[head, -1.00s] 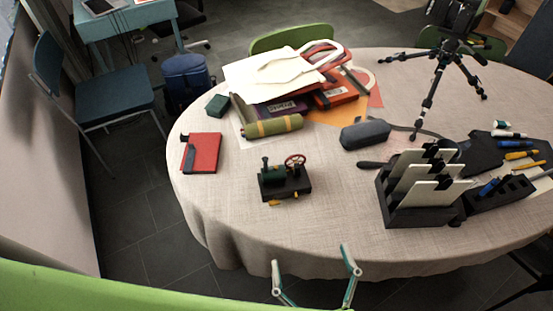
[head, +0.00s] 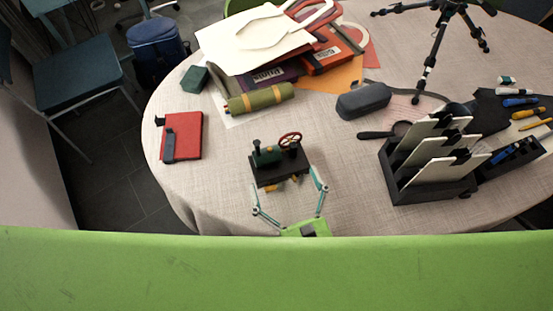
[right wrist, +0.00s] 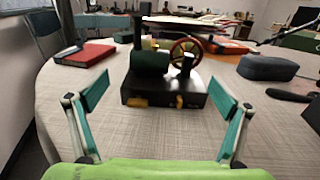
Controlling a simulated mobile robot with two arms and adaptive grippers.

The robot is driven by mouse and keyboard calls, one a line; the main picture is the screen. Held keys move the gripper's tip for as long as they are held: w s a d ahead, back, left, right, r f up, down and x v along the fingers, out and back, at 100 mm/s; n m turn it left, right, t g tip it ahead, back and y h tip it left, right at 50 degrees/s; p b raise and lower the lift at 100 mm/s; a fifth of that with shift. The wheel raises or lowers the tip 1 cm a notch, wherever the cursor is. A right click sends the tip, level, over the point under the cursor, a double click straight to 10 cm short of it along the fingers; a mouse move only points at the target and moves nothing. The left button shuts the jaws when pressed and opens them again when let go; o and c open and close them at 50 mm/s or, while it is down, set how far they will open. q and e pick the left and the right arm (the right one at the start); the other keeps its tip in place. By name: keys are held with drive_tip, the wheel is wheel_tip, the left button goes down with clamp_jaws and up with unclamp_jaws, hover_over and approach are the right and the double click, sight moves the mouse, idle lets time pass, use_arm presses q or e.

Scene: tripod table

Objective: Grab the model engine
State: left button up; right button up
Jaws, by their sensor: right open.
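The model engine (head: 278,163) stands on the pale cloth-covered table (head: 350,215) near its front edge. It has a black base, a dark green boiler, a chimney and a red flywheel. My right gripper (head: 287,195) is open, just in front of the engine on its near side, with fingers spread to either side. In the right wrist view the engine (right wrist: 165,78) sits upright beyond and between the open fingers (right wrist: 165,98), and neither finger appears to touch it. My left gripper is not in view.
A red notebook (head: 188,135) lies to the left of the engine. A green roll (head: 262,98) and papers lie behind it. A dark case (head: 363,100) and a black rack with white panels (head: 400,185) stand to the right.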

sight(278, 159)
drive_tip(key=x, duration=0.5)
drive_tip(key=shift+w+d+f, duration=0.1)
drive_tip(key=shift+w+f, duration=0.05)
drive_tip(key=shift+w, duration=0.1)
drive_tip(key=c, duration=1.6)
drive_tip(key=shift+r, duration=0.2)
drive_tip(key=c, duration=0.6)
drive_tip(key=shift+o, duration=0.2)
drive_tip(key=shift+r, duration=0.15)
